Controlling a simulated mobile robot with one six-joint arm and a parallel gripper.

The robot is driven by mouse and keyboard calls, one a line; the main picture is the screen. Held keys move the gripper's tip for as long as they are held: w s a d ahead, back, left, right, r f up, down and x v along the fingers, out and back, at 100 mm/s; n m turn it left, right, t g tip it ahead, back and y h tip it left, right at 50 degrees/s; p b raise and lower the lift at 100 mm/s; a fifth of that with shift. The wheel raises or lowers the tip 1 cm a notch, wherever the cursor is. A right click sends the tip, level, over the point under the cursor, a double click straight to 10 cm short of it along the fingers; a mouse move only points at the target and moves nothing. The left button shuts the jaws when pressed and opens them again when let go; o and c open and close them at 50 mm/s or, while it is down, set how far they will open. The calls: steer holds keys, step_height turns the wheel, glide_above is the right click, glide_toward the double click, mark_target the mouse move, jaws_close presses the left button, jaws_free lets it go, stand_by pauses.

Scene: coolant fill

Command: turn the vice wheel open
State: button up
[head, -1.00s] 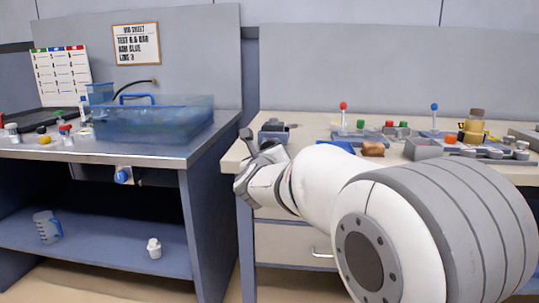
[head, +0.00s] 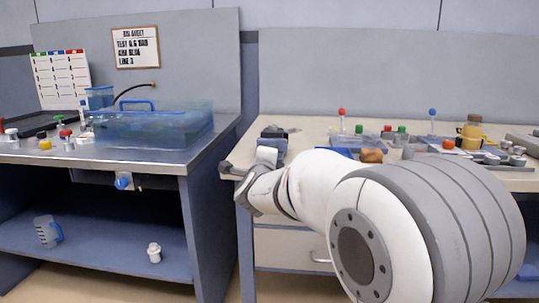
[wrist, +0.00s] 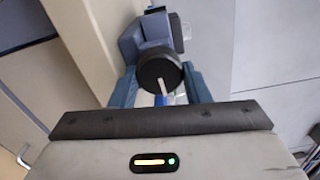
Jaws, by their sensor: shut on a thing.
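The vice (wrist: 153,33) is a blue-grey block at the top middle of the wrist view. Its round black wheel (wrist: 158,70) faces my camera, with a pale bar across its lower part. My gripper (wrist: 160,90) is shut on the wheel, with a blue-grey finger on each side of it. The finger contacts are partly hidden behind the dark edge of my gripper body. In the head view, the vice (head: 273,132) stands at the left front corner of the right bench. My gripper (head: 247,166) is at its front there, and the wheel is hard to make out.
The right bench (head: 308,127) also carries a brown block (head: 371,155), a yellow-brown bottle (head: 472,132) and levers with red and blue knobs. A gap separates it from the left bench, which holds a clear blue tank (head: 155,125). A drawer handle (head: 320,257) lies below my arm.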

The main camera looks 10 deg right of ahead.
steer(key=n+p, duration=0.6)
steer(key=n, duration=0.6)
steer(key=shift+a+r, duration=0.1)
steer(key=shift+n, duration=0.3)
stand_by(0.3)
steer(key=o, duration=1)
steer(key=p+v, duration=0.1)
steer(key=v, duration=0.7)
